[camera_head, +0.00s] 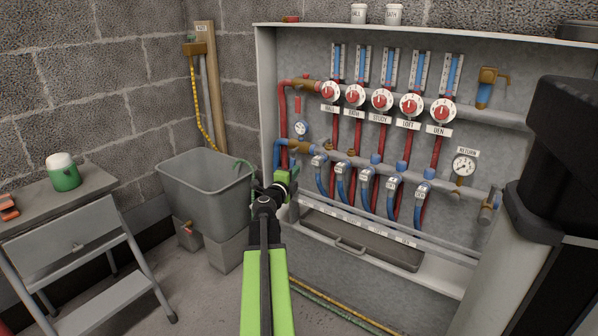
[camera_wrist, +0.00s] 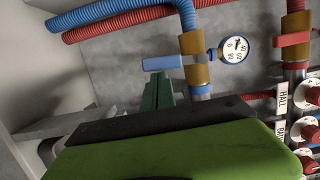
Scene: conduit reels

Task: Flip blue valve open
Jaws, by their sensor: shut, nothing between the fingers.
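The blue valve shows in the wrist view as a blue lever (camera_wrist: 162,62) on a brass body (camera_wrist: 195,60). The lever sticks out crosswise to the blue pipe. In the head view its brass body (camera_head: 299,147) sits at the cabinet's left side, and the lever is hard to make out behind my gripper. My gripper (camera_head: 283,180) is at the cabinet's lower left, in front of the blue pipe. Its green fingers (camera_wrist: 157,92) are shut and empty, close beside the lever in the wrist view. I cannot tell whether they touch it.
A red lever (camera_wrist: 292,39) sits on the parallel red pipe, with a gauge (camera_wrist: 235,49) between the pipes. Red dials (camera_head: 382,100) and blue hoses line the manifold. A grey tank (camera_head: 205,190) stands left of my gripper, and a step stool (camera_head: 75,240) farther left.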

